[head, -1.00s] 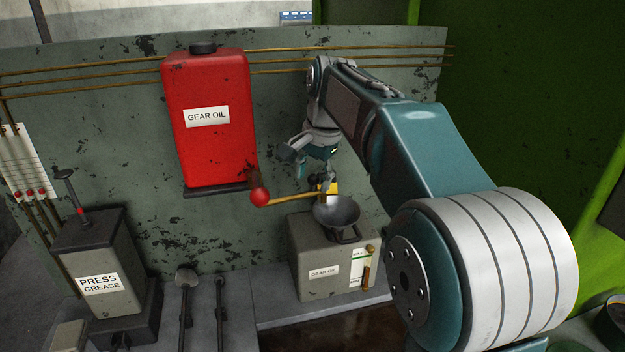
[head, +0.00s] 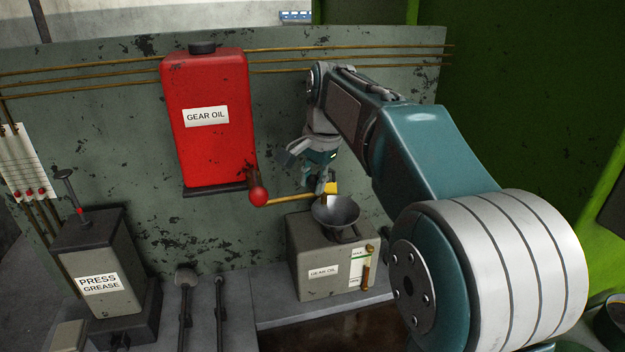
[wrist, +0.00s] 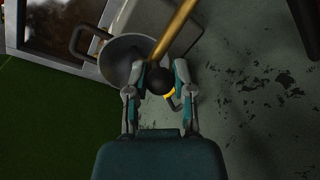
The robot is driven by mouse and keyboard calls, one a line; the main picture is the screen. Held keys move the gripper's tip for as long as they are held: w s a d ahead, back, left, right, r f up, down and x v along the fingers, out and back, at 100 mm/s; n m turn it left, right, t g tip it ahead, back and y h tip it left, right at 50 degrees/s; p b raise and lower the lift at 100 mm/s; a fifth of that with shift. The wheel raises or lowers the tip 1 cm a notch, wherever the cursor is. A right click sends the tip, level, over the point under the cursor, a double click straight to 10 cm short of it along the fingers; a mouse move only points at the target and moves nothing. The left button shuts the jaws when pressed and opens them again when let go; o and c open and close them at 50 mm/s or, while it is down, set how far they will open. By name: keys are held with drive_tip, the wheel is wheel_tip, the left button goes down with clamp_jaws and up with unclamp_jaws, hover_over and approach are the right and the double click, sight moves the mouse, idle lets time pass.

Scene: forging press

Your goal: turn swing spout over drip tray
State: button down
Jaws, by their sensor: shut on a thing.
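The swing spout (head: 288,199) is a brass tube running from below the red GEAR OIL tank (head: 210,150) to the right, ending near the funnel (head: 336,211). In the wrist view the brass tube (wrist: 174,32) ends in a black ball knob (wrist: 160,81). My gripper (wrist: 160,76) has its two fingers on either side of this knob and is shut on it. In the head view my gripper (head: 322,183) hides the knob. The dark, oily tray (head: 325,325) lies below the grey box, at the front; part of it also shows in the wrist view (wrist: 62,22).
The grey GEAR OIL box (head: 312,262) carries the funnel and a level gauge. A red ball handle (head: 258,197) sits beside the tank's underside. The PRESS GREASE pump (head: 95,255) stands at left. The scuffed green back panel (head: 290,110) is close behind my gripper.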

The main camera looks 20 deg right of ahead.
drive_tip(key=s+a+m+h, duration=0.2)
drive_tip(key=s+a+m, duration=0.3)
drive_tip(key=s+m, duration=0.5)
drive_tip(key=shift+s+a+m, duration=0.4)
drive_tip(key=shift+m, duration=1.1)
drive_tip(key=shift+c, duration=2.3)
unclamp_jaws()
wheel_tip(320, 180, up, 12)
drive_tip(key=s+a, duration=0.1)
drive_tip(key=s, duration=0.1)
drive_tip(key=shift+a+f, duration=0.15)
